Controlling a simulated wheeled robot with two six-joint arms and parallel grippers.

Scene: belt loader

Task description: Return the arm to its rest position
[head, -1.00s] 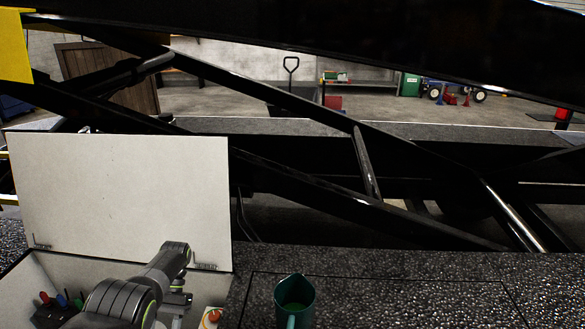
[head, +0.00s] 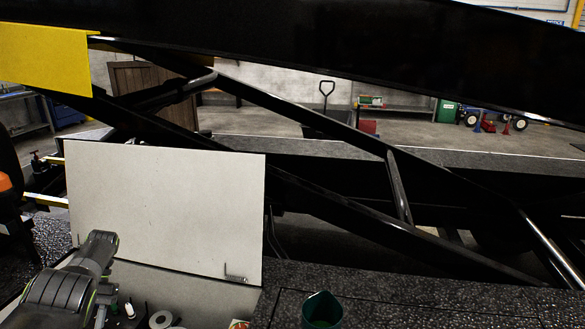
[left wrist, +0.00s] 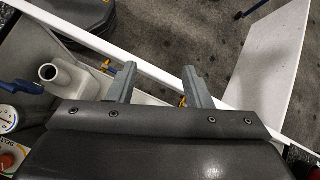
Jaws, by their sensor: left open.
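My left arm (head: 70,280) comes in at the lower left of the head view, bent over the open box beneath the raised white panel (head: 165,210). Its gripper cannot be made out there. In the left wrist view my left gripper (left wrist: 160,70) has its two grey fingers apart, with nothing held between them. A white edge of the box (left wrist: 115,58) runs slantwise behind the fingers. My right gripper is in neither view.
A green cup (head: 322,310) stands on the dark speckled surface right of the box. Black loader beams (head: 330,195) cross behind the panel.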

